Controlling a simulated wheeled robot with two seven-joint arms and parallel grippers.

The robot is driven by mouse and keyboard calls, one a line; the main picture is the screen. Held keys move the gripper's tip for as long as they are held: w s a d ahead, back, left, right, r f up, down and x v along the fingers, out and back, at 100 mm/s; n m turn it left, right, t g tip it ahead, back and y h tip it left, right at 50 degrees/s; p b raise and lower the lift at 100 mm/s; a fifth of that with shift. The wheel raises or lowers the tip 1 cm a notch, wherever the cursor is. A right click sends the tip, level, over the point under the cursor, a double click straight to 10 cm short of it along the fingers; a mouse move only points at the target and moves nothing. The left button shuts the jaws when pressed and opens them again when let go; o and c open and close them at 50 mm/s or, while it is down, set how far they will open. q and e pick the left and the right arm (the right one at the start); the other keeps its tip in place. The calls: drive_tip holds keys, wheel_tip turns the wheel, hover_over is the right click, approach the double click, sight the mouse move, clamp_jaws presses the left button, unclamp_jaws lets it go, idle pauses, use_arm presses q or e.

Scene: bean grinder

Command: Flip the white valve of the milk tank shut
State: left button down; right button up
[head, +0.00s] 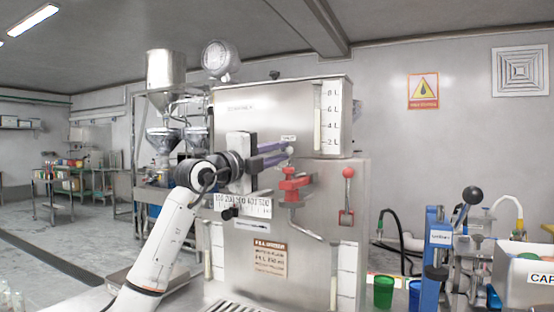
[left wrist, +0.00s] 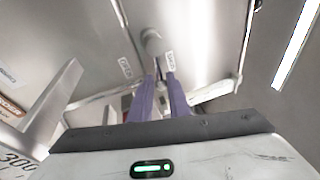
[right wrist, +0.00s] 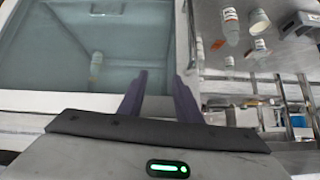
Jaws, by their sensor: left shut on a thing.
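The steel milk tank (head: 262,118) has a litre scale on its right side. My left gripper (head: 287,151) is at the tank's front, its purple fingers pointing right at the white valve. In the left wrist view the valve (left wrist: 152,42) is a pale round piece just past the fingertips (left wrist: 161,76), between two small labels. The fingers are close together, shut on the white valve; the part held is mostly hidden between them. My right gripper (right wrist: 159,77) is outside the head view. In its wrist view the fingers stand apart with nothing between them.
Below my left gripper are a red valve (head: 292,185) with a bent spout and a red-knobbed lever (head: 347,190). A green cup (head: 383,291) and a blue stand (head: 436,255) are at the right. A pale blue bin (right wrist: 95,50) is under my right gripper.

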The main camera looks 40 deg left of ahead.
use_arm(q)
drive_tip(key=shift+r+n, duration=0.3)
drive_tip(key=shift+n, duration=0.3)
drive_tip(key=shift+r, duration=0.1)
drive_tip(key=c, duration=1.6)
unclamp_jaws()
drive_tip(key=shift+c, duration=0.2)
drive_tip(key=s+b, duration=0.1)
drive_tip(key=s, duration=0.2)
drive_tip(key=s+f+b, duration=0.1)
drive_tip(key=s, duration=0.2)
drive_tip(key=s+f+b, duration=0.1)
drive_tip(key=s, duration=0.1)
drive_tip(key=shift+s+d, duration=0.3)
drive_tip(key=shift+s, duration=0.1)
drive_tip(key=shift+s+d, duration=0.1)
drive_tip(key=shift+s, duration=0.6)
